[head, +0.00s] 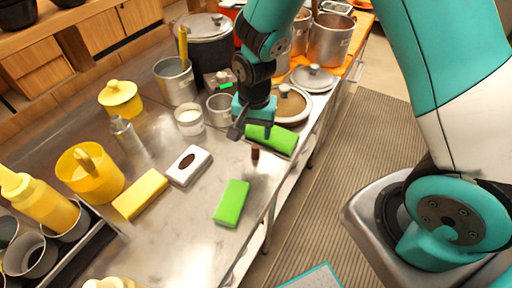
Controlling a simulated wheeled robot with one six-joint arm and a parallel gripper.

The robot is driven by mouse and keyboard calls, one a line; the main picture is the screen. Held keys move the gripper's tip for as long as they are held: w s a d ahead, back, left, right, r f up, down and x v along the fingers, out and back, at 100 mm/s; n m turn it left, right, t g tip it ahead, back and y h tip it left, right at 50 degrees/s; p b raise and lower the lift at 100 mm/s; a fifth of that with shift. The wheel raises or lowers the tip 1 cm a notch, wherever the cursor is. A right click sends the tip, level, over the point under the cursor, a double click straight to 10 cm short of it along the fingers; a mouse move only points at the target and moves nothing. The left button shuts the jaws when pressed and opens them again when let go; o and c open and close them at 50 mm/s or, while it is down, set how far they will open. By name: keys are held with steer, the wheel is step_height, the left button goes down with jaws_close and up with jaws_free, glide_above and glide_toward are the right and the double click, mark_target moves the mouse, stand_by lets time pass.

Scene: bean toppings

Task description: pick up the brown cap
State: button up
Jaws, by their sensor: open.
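A small dark brown cap (255,154) stands on the steel counter (185,235), near its right edge, between two green blocks. My gripper (253,134) hangs just above and slightly behind the cap, pointing down, with its fingers apart. Nothing shows between the fingers. The cap appears apart from the fingers, but the exact gap cannot be told from this view.
One green block (271,139) lies beside the gripper and another green block (231,203) lies in front. A white box (189,167), yellow block (141,194) and yellow pot (90,174) stand left. Metal pots and lids crowd behind.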

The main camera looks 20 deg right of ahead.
mark_target(255, 145)
steer(key=shift+f+p, duration=0.9)
steer(key=shift+f, duration=2.6)
steer(key=c, duration=0.8)
